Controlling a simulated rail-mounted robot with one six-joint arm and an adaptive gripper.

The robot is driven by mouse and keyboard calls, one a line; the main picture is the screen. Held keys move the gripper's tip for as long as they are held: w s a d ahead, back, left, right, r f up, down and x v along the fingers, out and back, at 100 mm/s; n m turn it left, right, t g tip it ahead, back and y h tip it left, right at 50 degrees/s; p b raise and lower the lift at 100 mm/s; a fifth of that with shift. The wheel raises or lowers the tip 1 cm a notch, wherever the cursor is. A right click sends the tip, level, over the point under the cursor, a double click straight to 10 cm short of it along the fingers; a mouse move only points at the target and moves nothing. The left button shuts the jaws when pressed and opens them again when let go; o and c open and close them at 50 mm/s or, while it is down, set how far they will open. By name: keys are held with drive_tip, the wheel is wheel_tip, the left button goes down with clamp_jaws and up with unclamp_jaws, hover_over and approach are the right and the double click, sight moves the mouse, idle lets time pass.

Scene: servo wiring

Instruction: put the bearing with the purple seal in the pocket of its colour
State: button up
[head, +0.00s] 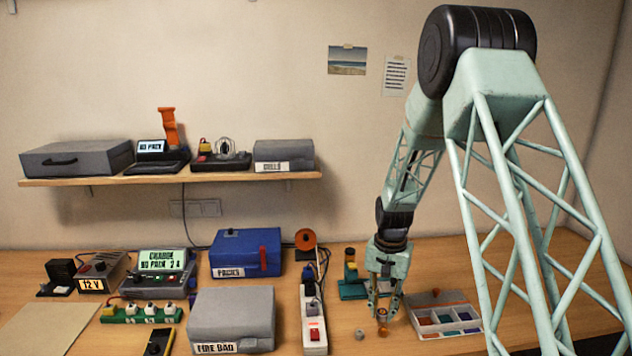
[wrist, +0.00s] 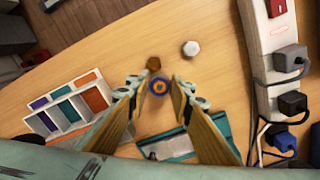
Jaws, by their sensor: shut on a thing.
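My gripper (head: 384,308) points down over the table, left of the pocket tray. In the wrist view its two fingertips (wrist: 157,88) are closed on a small round bearing (wrist: 157,86) with a blue-purple ring and an orange-brown centre. In the head view the bearing (head: 382,314) shows only as a small brassy piece between the fingers. The pale tray (head: 478,331) has several pockets with coloured floors; it also shows in the wrist view (wrist: 46,122). Purple (wrist: 39,103), teal and orange floors are visible there. The gripper's finger covers part of the tray.
A brown piece (wrist: 153,63) and a grey hex nut (wrist: 190,48) lie on the table close to the gripper. A teal stand (head: 353,290) is left of the gripper. A white power strip (head: 314,320) with plugs and cables lies further left.

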drive_tip(key=shift+s+d+f+n+b, duration=0.1)
drive_tip(key=shift+s+f+n+b, duration=0.1)
drive_tip(key=shift+n+b, duration=0.55)
drive_tip(key=shift+s+d+f+n+b, duration=0.2)
drive_tip(key=shift+n+b, duration=0.3)
drive_tip(key=shift+n, duration=0.5)
drive_tip(key=shift+s+d+f+n+b, duration=0.1)
drive_tip(key=shift+f+n+b, duration=0.1)
drive_tip(key=shift+n+b, duration=0.55)
